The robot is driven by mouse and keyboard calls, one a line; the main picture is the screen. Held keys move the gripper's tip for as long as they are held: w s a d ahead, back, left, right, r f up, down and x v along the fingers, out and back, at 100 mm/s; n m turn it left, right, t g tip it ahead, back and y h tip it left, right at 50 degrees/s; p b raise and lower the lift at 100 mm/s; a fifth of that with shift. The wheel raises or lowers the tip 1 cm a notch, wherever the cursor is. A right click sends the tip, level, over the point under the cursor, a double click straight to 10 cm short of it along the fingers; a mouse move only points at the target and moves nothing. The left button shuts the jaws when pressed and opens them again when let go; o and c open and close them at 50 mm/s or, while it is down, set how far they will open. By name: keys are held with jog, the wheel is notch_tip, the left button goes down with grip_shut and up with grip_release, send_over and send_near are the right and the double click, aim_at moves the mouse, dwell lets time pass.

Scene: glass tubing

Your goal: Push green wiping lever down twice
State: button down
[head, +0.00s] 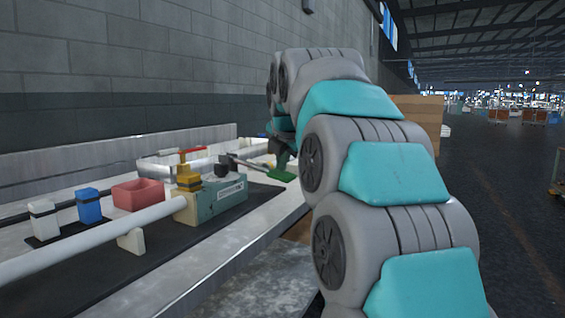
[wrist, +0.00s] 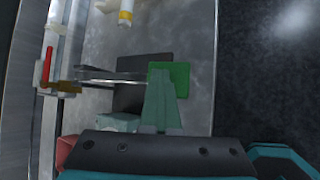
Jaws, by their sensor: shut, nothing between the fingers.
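The green wiping lever (head: 282,175) is a flat green pad at the end of a grey bar that reaches out from the teal device (head: 222,196). In the wrist view the green pad (wrist: 182,78) lies just past my fingertips, and its bar runs left. My gripper (head: 282,158) is shut and empty, right above the pad, pointing down. In the wrist view my shut fingers (wrist: 160,72) overlap the pad and hide part of it. I cannot tell whether they touch it.
A long white tube (head: 95,240) runs along the bench to a yellow clamp (head: 187,200). A red bin (head: 138,194), a blue block (head: 88,206) and a white block (head: 43,220) stand left. A red-handled valve (wrist: 46,66) sits beside the bar. Open floor lies right.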

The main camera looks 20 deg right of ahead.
jog(key=shift+f, duration=0.6)
dwell(0.5)
jog(key=shift+r, duration=0.15)
dwell(0.4)
jog(key=shift+r+p, duration=2.05)
jog(key=shift+r, duration=0.6)
jog(key=shift+r, duration=0.1)
notch_tip(320, 180, up, 5)
jog(key=shift+f, duration=0.15)
